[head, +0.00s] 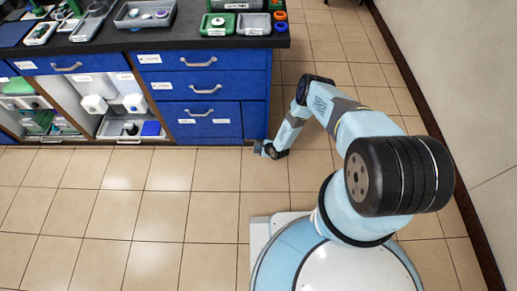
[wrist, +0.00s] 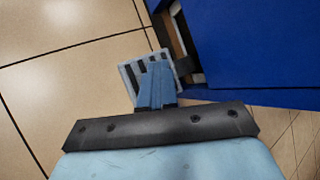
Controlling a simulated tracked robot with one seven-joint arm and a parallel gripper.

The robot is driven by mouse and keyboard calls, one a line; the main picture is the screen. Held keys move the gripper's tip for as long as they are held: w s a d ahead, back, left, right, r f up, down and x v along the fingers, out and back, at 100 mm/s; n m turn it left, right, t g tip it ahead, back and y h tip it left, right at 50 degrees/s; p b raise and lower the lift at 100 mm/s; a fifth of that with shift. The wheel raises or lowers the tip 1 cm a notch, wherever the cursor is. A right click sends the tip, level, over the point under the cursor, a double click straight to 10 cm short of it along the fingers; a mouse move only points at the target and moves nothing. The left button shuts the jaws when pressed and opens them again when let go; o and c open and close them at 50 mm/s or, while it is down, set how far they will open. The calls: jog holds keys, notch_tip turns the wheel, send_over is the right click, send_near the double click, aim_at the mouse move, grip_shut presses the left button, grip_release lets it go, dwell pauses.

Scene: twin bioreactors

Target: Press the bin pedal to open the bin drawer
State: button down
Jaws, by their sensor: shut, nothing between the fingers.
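The pedal (wrist: 130,76) is a small light plate with dark stripes at the foot of the blue cabinet in the wrist view. My gripper (wrist: 156,68) is shut and empty, its blue fingers over the pedal and hiding its middle. I cannot tell whether they touch it. In the head view my gripper (head: 261,149) is low at the cabinet's right front corner, just above the floor. The bottom blue drawer (head: 205,133), with a handle and two labels, looks flush with the cabinet front. I cannot read whether it is the bin drawer.
The blue cabinet side (wrist: 260,45) stands close at the right of my fingers. A narrow opening (wrist: 182,35) shows behind the pedal. The dark countertop (head: 215,42) carries trays above. Open shelves (head: 110,100) lie left of the drawers. The tiled floor (head: 140,200) in front is clear.

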jog(key=shift+s+d+f, duration=0.1)
jog(key=shift+s+f, duration=0.05)
jog(key=shift+f, duration=0.45)
jog(key=shift+s+d+f, duration=0.1)
jog(key=shift+f, duration=0.5)
dwell(0.8)
jog(key=shift+w+r, duration=0.1)
jog(key=shift+r, duration=0.05)
jog(key=shift+w+a+r, duration=0.1)
jog(key=shift+w+r, duration=0.05)
jog(key=shift+r, duration=0.45)
jog(key=shift+w+a+r, duration=0.1)
jog(key=shift+w+r, duration=0.05)
jog(key=shift+r, duration=3.85)
